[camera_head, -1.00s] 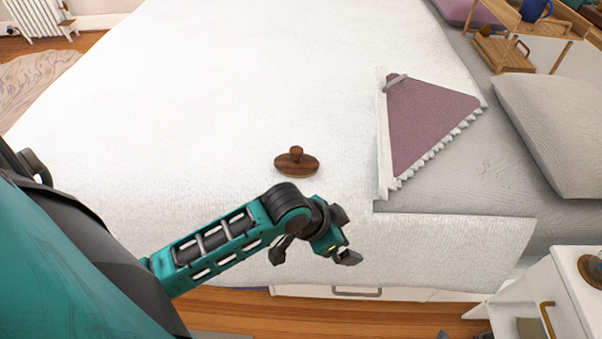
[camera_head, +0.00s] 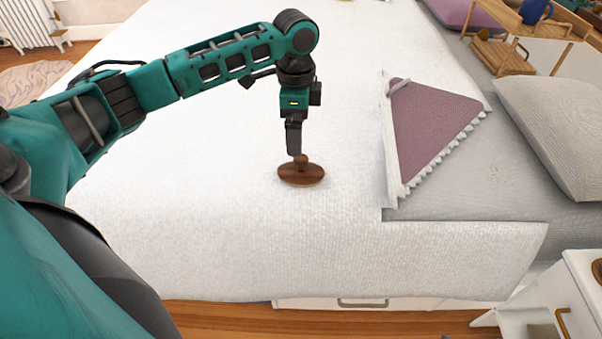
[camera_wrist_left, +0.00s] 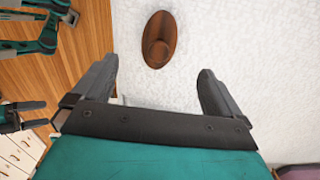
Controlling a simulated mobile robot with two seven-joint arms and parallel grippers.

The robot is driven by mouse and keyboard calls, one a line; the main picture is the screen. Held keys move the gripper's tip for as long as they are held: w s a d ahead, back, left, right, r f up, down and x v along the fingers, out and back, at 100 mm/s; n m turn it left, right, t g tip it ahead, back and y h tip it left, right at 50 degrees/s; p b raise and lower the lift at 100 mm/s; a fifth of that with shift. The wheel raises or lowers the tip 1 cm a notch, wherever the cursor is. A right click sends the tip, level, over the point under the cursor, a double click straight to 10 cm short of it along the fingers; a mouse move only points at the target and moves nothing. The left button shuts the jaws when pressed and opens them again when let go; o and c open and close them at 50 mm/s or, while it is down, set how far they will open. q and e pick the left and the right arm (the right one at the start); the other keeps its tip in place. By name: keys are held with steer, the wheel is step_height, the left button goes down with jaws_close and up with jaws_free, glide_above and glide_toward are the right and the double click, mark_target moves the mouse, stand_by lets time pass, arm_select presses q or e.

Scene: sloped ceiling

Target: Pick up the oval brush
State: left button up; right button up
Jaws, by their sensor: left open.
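The oval brush (camera_head: 301,174) is dark brown wood with a round knob on top, and it lies on the white bedspread (camera_head: 200,210). I cannot tell whether the tips touch the brush.
A folded purple blanket corner (camera_head: 428,120) lies to the right of the brush. A grey pillow (camera_head: 560,130) and a wooden bed tray (camera_head: 525,27) are further right. A white nightstand (camera_head: 570,300) stands at the lower right. The bedspread around the brush is clear.

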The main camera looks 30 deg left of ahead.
mark_target(301, 158)
arm_select(q)
step_height(301, 158, down, 5)
steer(key=shift+f+b, duration=0.2)
steer(key=shift+b, duration=0.3)
steer(key=shift+f, duration=0.55)
steer(key=f, duration=0.1)
steer(key=f+b, duration=0.1)
steer(key=f, duration=0.3)
steer(key=shift+w+d+b, duration=0.2)
steer(key=shift+d+b, duration=0.15)
steer(key=shift+d, duration=0.05)
steer(key=shift+f, duration=0.15)
steer(key=c, duration=1.2)
arm_select(e)
steer(key=shift+w+a+f, duration=0.4)
steer(key=shift+a+f, duration=0.05)
steer(key=shift+a, duration=0.3)
